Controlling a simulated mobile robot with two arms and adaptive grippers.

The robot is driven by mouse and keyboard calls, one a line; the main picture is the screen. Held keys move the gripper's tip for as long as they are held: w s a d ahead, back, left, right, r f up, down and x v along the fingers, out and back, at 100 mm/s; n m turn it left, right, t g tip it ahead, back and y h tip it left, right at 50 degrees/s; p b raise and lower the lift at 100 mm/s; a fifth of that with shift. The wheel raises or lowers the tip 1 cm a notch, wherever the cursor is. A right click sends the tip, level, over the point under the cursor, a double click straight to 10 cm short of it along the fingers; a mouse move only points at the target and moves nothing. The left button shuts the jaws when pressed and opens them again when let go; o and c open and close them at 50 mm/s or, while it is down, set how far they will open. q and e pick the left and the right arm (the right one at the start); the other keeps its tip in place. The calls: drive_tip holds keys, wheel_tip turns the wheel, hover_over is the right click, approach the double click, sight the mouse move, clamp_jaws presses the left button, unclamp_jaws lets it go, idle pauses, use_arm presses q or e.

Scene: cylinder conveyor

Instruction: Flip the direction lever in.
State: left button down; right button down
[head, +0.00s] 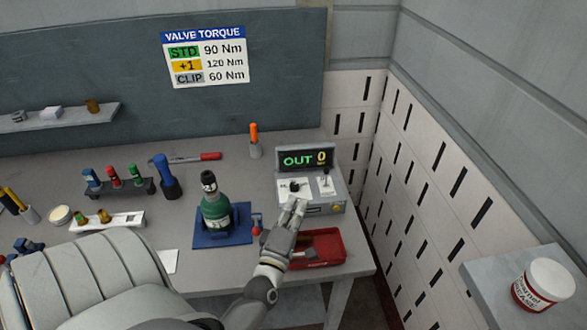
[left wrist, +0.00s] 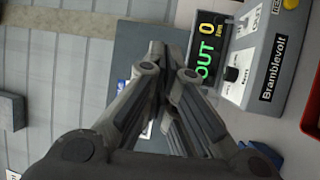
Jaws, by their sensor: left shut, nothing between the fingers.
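The grey control box (head: 322,208) stands at the right end of the bench. Its display (head: 305,159) reads OUT and 0 in green and yellow. A black knob (head: 294,186) sits on the left plate. My left gripper (head: 297,205) is shut and empty, in front of the box's lower left in the head view. In the left wrist view the shut fingers (left wrist: 166,57) show beside the display (left wrist: 208,50); I cannot tell whether they touch the box. My right gripper is out of view.
A red tray (head: 330,250) lies under and right of my left gripper. A green bottle-shaped part (head: 216,212) stands on a blue base (head: 236,236) to the left. An orange-topped marker (head: 254,138) stands behind. A wall closes off the right side.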

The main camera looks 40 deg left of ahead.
use_arm(q)
drive_tip(key=shift+s+d+r, duration=0.15)
drive_tip(key=shift+s+d, duration=0.05)
drive_tip(key=shift+s, duration=0.25)
drive_tip(key=shift+s+d+r, duration=0.1)
drive_tip(key=shift+s+d, duration=0.05)
drive_tip(key=shift+s, duration=0.25)
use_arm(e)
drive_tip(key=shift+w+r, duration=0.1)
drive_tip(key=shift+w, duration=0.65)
